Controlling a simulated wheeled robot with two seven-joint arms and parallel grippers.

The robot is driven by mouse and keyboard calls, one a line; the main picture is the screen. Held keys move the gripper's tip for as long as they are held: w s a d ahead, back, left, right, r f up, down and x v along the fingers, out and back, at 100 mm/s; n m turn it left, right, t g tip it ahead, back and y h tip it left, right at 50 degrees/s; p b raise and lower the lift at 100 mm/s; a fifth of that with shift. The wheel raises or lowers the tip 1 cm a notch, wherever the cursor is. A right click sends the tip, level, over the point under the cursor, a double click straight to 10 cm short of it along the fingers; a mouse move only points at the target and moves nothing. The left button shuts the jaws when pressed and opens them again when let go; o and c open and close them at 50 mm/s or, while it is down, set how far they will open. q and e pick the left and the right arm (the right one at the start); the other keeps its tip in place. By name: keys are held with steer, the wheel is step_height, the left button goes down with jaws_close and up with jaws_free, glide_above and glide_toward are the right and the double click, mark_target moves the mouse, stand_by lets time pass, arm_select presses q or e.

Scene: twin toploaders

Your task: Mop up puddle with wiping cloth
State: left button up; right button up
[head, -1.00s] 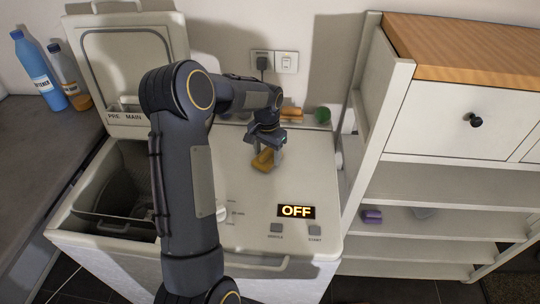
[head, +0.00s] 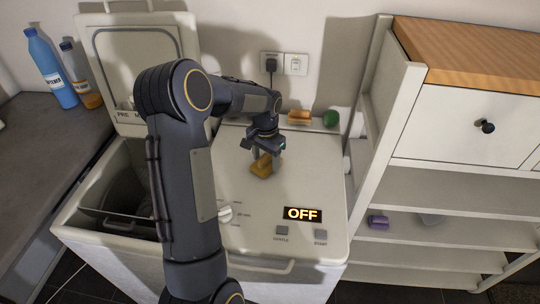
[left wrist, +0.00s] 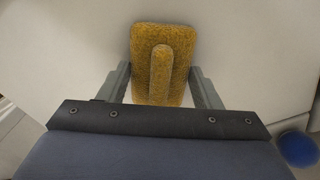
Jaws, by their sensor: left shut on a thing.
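The yellow-orange wiping cloth (head: 262,166) is at the flat white top of the washing machine (head: 260,205). My left gripper (head: 265,152) points down over it and is shut on it. In the left wrist view the cloth (left wrist: 143,60) is a rounded pad with a raised ridge, between the two grey fingers (left wrist: 160,88). I cannot tell whether the cloth's underside touches the top. I cannot make out a puddle; my left arm hides part of the top. My right gripper is not in view.
The tub lid (head: 140,55) stands open on the left. An orange-brown item (head: 299,117) and a green round thing (head: 330,118) are at the back. Bottles (head: 50,68) stand on the left counter. A shelf unit (head: 440,195) borders the right.

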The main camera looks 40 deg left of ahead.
mark_target(279, 171)
arm_select(q)
steer(key=shift+s, duration=0.8)
steer(key=shift+w+d, duration=0.4)
steer(key=shift+d, duration=0.3)
steer(key=shift+w+d, duration=0.45)
steer(key=shift+d, duration=0.3)
steer(key=shift+w+d, duration=0.4)
steer(key=shift+d, duration=0.3)
steer(key=shift+w+a, duration=0.1)
steer(key=shift+w+a+p, duration=0.2)
steer(key=shift+w+a, duration=0.2)
steer(key=shift+a, duration=0.3)
steer(key=shift+w+a+p, duration=0.2)
steer(key=shift+w+a, duration=0.15)
steer(key=shift+a, duration=0.35)
steer(key=shift+w+a+p, duration=0.2)
steer(key=shift+w+a, duration=0.2)
steer(key=shift+a, duration=0.3)
steer(key=shift+s, duration=0.1)
